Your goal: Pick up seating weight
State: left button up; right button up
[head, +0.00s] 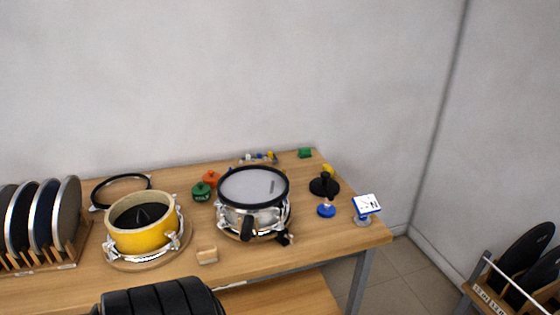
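I cannot tell for sure which thing is the seating weight. A black round base with an upright stem (324,186) stands at the right part of the wooden table (290,258), right of the white-headed drum. A small blue round piece with a knob (326,210) is just in front of it. A green round knobbed piece (201,192) and an orange one (211,178) sit left of the drum.
A snare drum (253,188) and a yellow drum shell (145,236) stand on the table. A rack of discs (40,260) is at left, a black hoop (121,188) behind. A wooden block (207,255) lies in front, a small sign (366,205) at the right edge.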

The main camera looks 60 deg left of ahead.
aim_at(316, 186)
jog(key=j+u, duration=0.15)
jog(key=u, duration=1.35)
